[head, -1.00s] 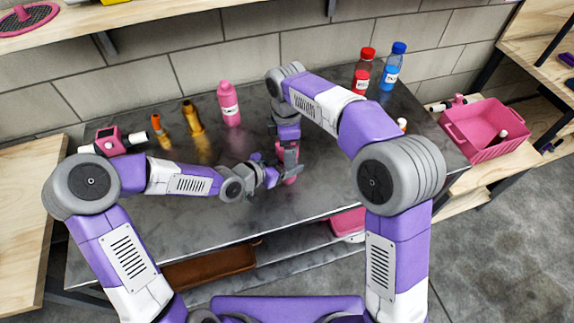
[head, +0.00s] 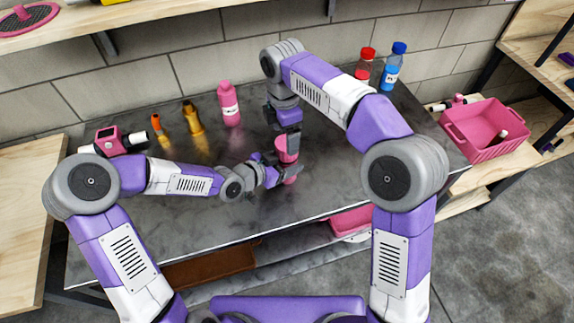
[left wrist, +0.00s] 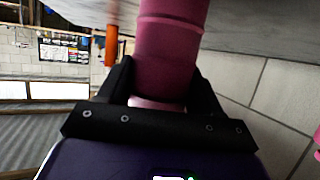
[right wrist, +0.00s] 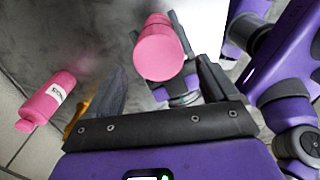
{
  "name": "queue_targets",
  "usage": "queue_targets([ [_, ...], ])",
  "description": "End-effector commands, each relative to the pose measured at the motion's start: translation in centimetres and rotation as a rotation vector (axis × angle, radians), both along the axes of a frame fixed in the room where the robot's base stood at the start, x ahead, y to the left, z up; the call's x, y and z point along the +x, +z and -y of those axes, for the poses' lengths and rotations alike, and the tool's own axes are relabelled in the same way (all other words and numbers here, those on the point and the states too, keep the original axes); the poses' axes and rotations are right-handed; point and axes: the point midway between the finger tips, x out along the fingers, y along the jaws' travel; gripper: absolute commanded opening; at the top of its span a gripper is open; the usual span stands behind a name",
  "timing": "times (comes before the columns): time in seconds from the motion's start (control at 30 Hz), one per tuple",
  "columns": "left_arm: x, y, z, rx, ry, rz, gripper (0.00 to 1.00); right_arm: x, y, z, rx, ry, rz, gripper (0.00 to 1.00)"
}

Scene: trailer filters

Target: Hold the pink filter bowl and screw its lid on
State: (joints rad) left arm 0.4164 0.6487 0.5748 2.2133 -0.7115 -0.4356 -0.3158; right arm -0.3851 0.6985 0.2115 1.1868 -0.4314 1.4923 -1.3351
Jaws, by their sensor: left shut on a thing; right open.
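The pink filter bowl (head: 291,180) is upright over the bench, with my left gripper (head: 281,174) shut around it. In the left wrist view the bowl (left wrist: 165,70) sits between both fingers, and a seam crosses the pink body beyond them. The pink lid (head: 287,148) sits on top of the bowl. In the right wrist view the lid's round top (right wrist: 160,56) faces the camera. My right gripper (head: 288,130) is open just above the lid, its fingers apart on either side in its wrist view. I cannot tell how tightly the lid is seated.
A pink bottle (head: 229,104), a brass-coloured part (head: 193,118) and an orange part (head: 158,130) stand at the back left of the bench. Red (head: 366,65) and blue (head: 391,70) bottles stand back right. A pink crate (head: 455,135) is to the right. The bench front is clear.

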Motion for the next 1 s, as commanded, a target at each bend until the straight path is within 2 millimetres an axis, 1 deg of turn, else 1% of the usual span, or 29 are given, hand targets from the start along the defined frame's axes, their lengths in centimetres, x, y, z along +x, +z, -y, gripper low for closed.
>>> queue_targets([
  [0.1, 0.0, 0.0, 0.0, -0.001, 0.0, 0.001, 0.0, 0.1, 0.8, 0.1, 0.007, 0.12, 0.0, 0.87],
  [0.23, 0.0, 0.0, 0.0, -0.001, 0.0, 0.001, 0.0, 0.2, 1.7, 0.3, 0.01, 0.223, 0.006, 0.87],
  [0.4, 0.0, 0.0, 0.0, -0.001, 0.0, 0.001, 0.0, 0.3, 2.3, 0.5, 0.011, 0.288, 0.011, 0.87],
  [0.5, 0.0, 0.0, 0.0, -0.001, 0.0, 0.001, 0.0, 0.2, 2.5, 0.5, 0.012, 0.298, 0.012, 0.87],
  [0.73, 0.0, 0.0, 0.0, -0.001, 0.0, 0.001, 0.0, 0.2, 2.4, 0.5, 0.012, 0.296, 0.012, 0.87],
  [0.83, 0.0, 0.0, 0.0, -0.001, 0.0, 0.001, 0.0, 0.3, 2.1, 0.5, 0.012, 0.296, 0.012, 0.87],
  [0.97, 0.0, 0.0, 0.0, -0.001, 0.0, 0.001, 0.0, 0.3, 0.8, 0.6, 0.011, 0.294, 0.009, 0.87],
  [1.0, 0.0, 0.0, 0.0, -0.001, 0.0, 0.001, 0.0, 0.2, 0.2, 0.6, 0.009, 0.295, 0.009, 0.87],
])
